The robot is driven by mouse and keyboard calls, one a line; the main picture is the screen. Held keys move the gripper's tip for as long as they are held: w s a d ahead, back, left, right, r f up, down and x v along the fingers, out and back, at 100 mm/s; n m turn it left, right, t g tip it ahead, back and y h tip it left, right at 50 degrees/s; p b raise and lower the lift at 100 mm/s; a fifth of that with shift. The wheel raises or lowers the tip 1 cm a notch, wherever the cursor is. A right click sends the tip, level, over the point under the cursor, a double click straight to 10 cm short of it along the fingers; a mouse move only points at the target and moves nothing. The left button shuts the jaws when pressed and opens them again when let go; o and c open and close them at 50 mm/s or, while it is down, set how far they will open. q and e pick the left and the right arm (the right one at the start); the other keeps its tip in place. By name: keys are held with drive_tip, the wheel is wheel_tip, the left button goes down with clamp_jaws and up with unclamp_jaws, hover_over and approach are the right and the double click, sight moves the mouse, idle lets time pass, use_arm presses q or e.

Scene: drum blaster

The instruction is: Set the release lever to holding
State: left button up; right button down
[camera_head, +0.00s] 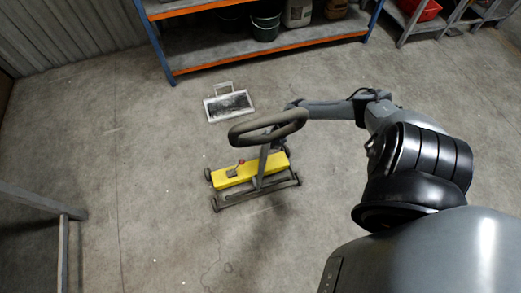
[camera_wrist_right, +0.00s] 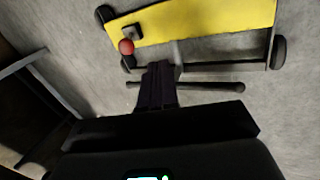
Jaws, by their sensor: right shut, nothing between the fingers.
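The release lever (camera_head: 240,163) is a short stick with a red knob on a small dark bracket. It stands near the left end of the top of a yellow wheeled sweeper (camera_head: 271,167). In the right wrist view the red knob (camera_wrist_right: 126,46) is at upper left, beside the yellow housing (camera_wrist_right: 208,19). My right gripper (camera_wrist_right: 158,67) is shut and empty, pointing toward the sweeper, with its tips right of and below the knob in that picture and apart from it. My left gripper is out of view.
Shelving (camera_head: 262,46) stands at the back, a grey frame (camera_head: 42,201) at left. Surrounding concrete floor is clear.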

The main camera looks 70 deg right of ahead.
drive_tip(key=w+a+f+b, duration=0.4)
drive_tip(key=w+f+b, duration=0.2)
drive_tip(key=f+b, duration=0.1)
drive_tip(key=shift+w+a+f+b, duration=0.15)
drive_tip(key=shift+a+f+b, duration=0.15)
drive_tip(key=shift+b, duration=0.1)
idle(0.3)
